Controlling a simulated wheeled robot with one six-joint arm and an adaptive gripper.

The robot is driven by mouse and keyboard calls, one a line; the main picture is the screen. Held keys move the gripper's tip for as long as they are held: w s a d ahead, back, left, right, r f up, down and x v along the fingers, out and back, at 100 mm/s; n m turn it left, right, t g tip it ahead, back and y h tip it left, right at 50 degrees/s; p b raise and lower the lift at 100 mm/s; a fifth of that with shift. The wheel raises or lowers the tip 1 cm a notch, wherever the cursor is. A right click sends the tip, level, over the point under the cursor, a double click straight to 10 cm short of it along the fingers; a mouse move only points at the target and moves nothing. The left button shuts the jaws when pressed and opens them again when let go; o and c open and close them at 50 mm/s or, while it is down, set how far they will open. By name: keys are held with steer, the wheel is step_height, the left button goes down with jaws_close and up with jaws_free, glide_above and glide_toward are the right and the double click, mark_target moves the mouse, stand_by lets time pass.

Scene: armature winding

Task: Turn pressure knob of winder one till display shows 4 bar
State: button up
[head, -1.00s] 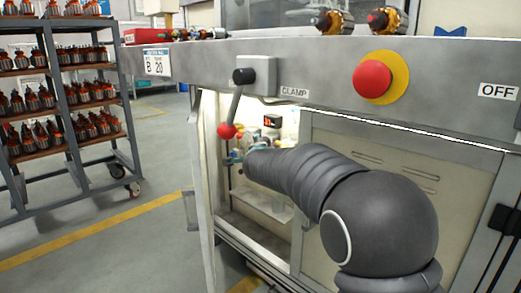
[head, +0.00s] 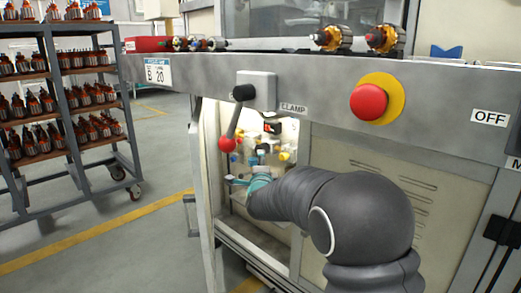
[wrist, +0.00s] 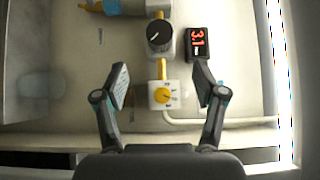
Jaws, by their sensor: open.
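In the wrist view a round black knob (wrist: 159,37) with a white pointer mark sits on a pale fitting on the cabinet's back panel. Right of it is a small black display (wrist: 197,42) with red digits that look like 3.1, turned sideways. The display also shows small in the head view (head: 272,127), unreadable there. My gripper (wrist: 161,84) is open and empty, its fingers spread either side of a yellow knob on a white block (wrist: 161,96). The black knob lies beyond the fingertips, apart from them. In the head view my arm reaches into the open cabinet.
A clamp lever with a red ball (head: 227,144) hangs at the cabinet opening. A red emergency stop (head: 368,103) is on the front beam. A pale pipe (wrist: 205,120) runs right of the white block. A rack of parts (head: 65,110) stands at left.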

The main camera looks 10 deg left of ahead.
steer(key=shift+w+a+p, duration=0.25)
steer(key=shift+w+p, duration=1.2)
steer(key=shift+w, duration=0.6)
steer(key=shift+w+a+p, duration=0.25)
steer(key=shift+w+p, duration=1.25)
steer(key=shift+w, duration=0.5)
steer(key=shift+w+a+p, duration=0.25)
steer(key=shift+w+p, duration=1.2)
steer(key=shift+w, duration=0.6)
steer(key=c, duration=1.1)
